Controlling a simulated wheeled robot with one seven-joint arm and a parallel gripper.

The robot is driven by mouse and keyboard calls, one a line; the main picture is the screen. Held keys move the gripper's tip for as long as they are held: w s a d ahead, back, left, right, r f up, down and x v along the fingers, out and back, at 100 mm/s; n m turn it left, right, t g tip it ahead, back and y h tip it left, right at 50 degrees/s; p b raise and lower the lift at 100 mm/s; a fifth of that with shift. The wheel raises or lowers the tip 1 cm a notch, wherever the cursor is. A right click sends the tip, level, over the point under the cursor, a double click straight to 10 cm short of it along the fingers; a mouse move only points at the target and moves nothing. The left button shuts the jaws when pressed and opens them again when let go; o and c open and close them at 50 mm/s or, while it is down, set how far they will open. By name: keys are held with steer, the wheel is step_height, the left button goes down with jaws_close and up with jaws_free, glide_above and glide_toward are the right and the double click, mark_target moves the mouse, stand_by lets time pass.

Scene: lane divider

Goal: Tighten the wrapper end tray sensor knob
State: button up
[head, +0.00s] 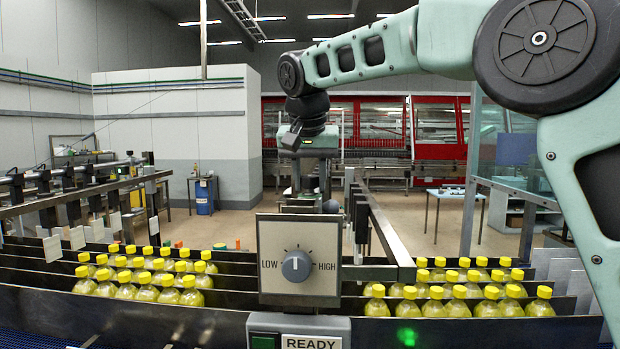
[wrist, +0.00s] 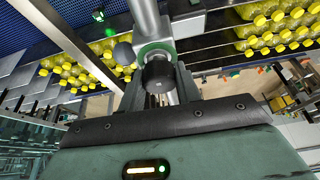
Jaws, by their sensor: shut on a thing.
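In the wrist view a black round knob (wrist: 158,69) sits below a green ring (wrist: 155,48) on a grey metal post (wrist: 146,16). My gripper (wrist: 165,84) is shut on this knob, with its fingers partly hidden behind the dark wrist cover. A grey ball-shaped end (wrist: 123,53) sticks out to the left of the post. In the head view my gripper (head: 303,188) hangs down behind the dial panel, and a dark ball (head: 330,206) shows beside it. The panel hides the fingertips and the gripped knob there.
A panel with a LOW–HIGH dial (head: 296,265) stands in front, above a READY sign (head: 312,342). Yellow-capped bottles (head: 150,280) fill lanes on the left and more bottles (head: 460,295) on the right. A metal rail (head: 385,230) runs close to the right of my gripper.

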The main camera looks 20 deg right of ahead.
steer(key=shift+r, duration=0.2)
steer(key=o, duration=1)
steer(key=shift+f, duration=0.1)
steer(key=shift+c, duration=0.2)
steer(key=v, duration=1.7)
steer(key=shift+s, duration=0.15)
